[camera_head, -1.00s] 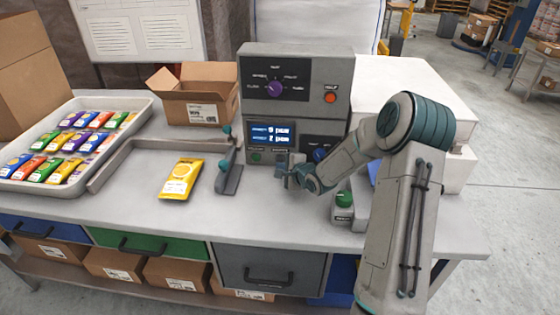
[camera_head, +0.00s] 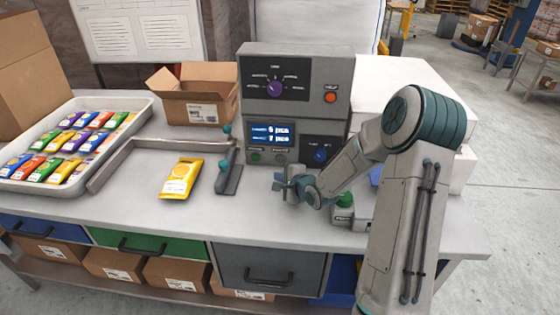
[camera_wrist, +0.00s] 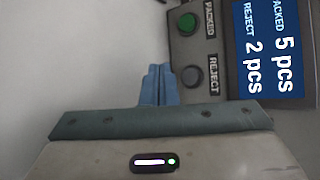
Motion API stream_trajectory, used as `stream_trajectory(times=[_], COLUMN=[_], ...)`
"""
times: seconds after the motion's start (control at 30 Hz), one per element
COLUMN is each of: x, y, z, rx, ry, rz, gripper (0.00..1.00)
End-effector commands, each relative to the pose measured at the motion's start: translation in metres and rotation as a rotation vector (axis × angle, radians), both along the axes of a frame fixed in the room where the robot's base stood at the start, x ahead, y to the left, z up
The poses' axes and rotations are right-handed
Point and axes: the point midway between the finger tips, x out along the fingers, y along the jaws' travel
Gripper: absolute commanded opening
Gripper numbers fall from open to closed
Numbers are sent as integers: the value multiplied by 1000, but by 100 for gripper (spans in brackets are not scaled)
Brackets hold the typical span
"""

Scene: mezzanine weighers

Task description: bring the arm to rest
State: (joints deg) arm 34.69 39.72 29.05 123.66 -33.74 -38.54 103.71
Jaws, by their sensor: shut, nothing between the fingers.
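My gripper (camera_head: 279,181) is in front of the lower panel of the grey control box (camera_head: 316,95), a little above the bench top. Its two blue-grey fingers are together and empty; they also show in the wrist view (camera_wrist: 158,85). The wrist view shows a green button (camera_wrist: 187,23) and a darker button (camera_wrist: 192,77) marked REJECT beside the fingers, apart from them as far as I can tell. The display (camera_wrist: 271,50) reads packed 5 pcs and reject 2 pcs. My arm reaches in from the right, bent at the elbow.
A yellow pouch (camera_head: 181,178) lies on the bench (camera_head: 130,205), left of a dark lever-like piece (camera_head: 228,178). A white tray (camera_head: 143,103) of coloured pouches is at left. An open carton (camera_head: 198,110) stands behind. A green-topped button box (camera_head: 343,208) is close to my wrist.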

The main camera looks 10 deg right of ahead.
Motion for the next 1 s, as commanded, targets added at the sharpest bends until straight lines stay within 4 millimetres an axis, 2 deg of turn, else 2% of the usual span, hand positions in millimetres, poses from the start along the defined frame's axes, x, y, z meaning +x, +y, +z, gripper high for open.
stream_trajectory(times=[0.4,0.57,0.77,1.0], x=[0,-9,-42,-100], y=[0,0,-8,-19], z=[1,8,32,72], rx=[-9,-148,-527,-911], ry=[1,23,103,223], rz=[3,40,155,326], gripper=[0,0,0,0])
